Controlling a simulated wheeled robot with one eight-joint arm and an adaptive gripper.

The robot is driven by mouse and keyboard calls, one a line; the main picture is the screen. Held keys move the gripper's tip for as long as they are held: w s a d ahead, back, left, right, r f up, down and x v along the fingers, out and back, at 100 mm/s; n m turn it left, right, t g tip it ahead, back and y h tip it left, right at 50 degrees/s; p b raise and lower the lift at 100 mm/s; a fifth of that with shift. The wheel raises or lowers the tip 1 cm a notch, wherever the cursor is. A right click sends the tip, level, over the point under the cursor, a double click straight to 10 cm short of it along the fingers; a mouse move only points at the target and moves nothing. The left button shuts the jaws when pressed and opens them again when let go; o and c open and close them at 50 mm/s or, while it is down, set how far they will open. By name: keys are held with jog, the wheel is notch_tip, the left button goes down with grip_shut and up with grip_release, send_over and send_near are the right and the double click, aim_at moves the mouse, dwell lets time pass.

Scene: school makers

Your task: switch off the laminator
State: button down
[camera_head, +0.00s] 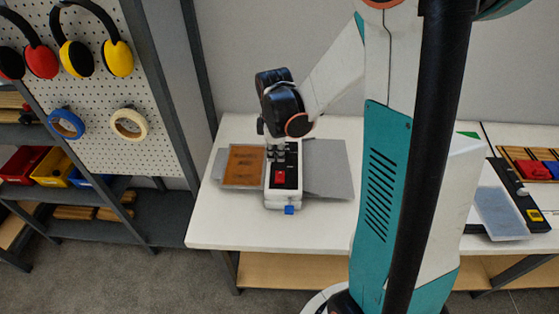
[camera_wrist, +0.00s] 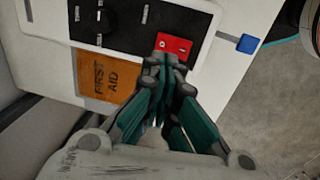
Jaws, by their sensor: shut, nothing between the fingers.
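The laminator (camera_head: 286,198) is a white device with a black top panel, standing on the white table. A red switch (camera_head: 279,176) sits on its panel and shows small light marks in the wrist view (camera_wrist: 174,42). A blue tab (camera_head: 290,210) sticks out at its front end, also in the wrist view (camera_wrist: 248,43). My gripper (camera_wrist: 173,66) is shut and empty, with its fingertips right at the lower edge of the red switch. I cannot tell whether they touch it.
An orange sheet (camera_head: 243,166) marked FIRST AID lies left of the laminator, and a grey tray (camera_head: 329,170) is at its right. Another black device (camera_head: 519,192) with a yellow label stands farther right. Shelves and a pegboard (camera_head: 110,150) are at left. The table's front left is bare.

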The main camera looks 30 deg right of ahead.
notch_tip(320, 180, up, 7)
jog(key=p, duration=0.1)
jog(key=shift+w+r+p, duration=0.2)
jog(key=shift+w+p, duration=0.2)
